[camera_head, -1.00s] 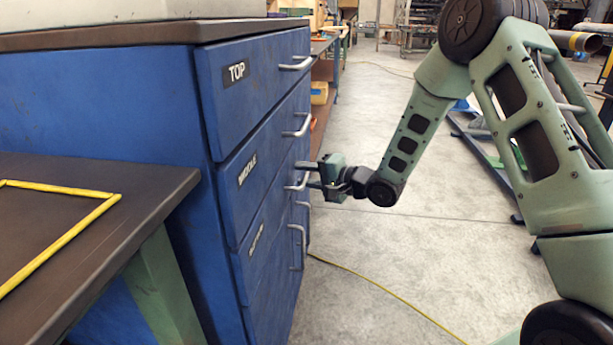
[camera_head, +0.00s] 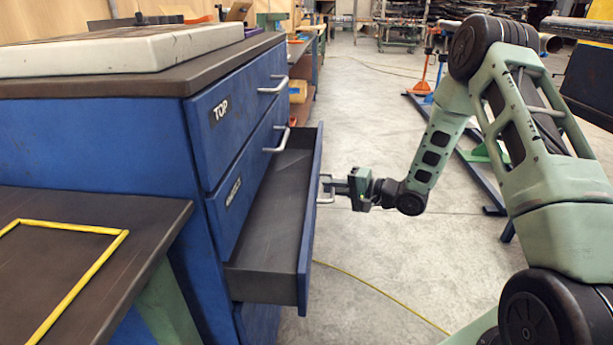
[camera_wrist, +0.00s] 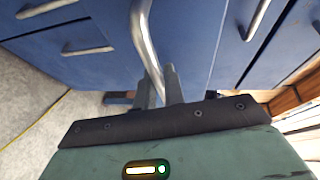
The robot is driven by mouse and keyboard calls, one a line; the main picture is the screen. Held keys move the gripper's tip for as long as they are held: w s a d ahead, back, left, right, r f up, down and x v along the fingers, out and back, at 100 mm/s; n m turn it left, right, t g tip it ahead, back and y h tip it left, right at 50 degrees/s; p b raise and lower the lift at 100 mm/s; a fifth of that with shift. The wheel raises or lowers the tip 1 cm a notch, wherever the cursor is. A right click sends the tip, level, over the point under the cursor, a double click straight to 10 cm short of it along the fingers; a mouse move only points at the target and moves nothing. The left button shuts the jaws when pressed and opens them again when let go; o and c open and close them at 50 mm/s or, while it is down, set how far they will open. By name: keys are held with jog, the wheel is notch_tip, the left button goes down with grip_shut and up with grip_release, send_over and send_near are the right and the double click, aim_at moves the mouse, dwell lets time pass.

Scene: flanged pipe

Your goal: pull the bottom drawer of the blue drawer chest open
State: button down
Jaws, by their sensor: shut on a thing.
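The blue drawer chest (camera_head: 95,150) stands at the left in the head view, with drawers labelled TOP (camera_head: 221,110) and MIDDLE (camera_head: 234,190) shut. The drawer below MIDDLE, the bottom drawer (camera_head: 313,225), is pulled well out, and its dark inside looks empty. Its label is hidden. My gripper (camera_head: 333,187) is at the outer face of this drawer, shut on its metal handle (camera_head: 325,195). In the wrist view the two fingers (camera_wrist: 160,87) close around the curved handle (camera_wrist: 145,35) in front of the blue drawer front.
A dark workbench (camera_head: 90,225) with a yellow frame (camera_head: 75,232) stands at the near left. A pale slab (camera_head: 90,50) lies on the chest top. A yellow cable (camera_head: 385,290) runs over the concrete floor (camera_head: 400,260). Open floor lies right of the drawer.

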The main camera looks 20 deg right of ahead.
jog(key=s+d+p, duration=0.4)
jog(key=s+d, duration=0.2)
jog(key=d, duration=0.5)
jog(key=s+d+p, duration=0.3)
jog(key=s+d, duration=0.3)
jog(key=d, duration=0.5)
jog(key=shift+s+p, duration=0.4)
jog(key=shift+d, duration=0.1)
jog(key=c, duration=1.5)
grip_release()
jog(key=v, duration=1.7)
jog(key=shift+s+d+p, duration=0.15)
jog(key=shift+d+p, duration=0.05)
jog(key=shift+p, duration=0.25)
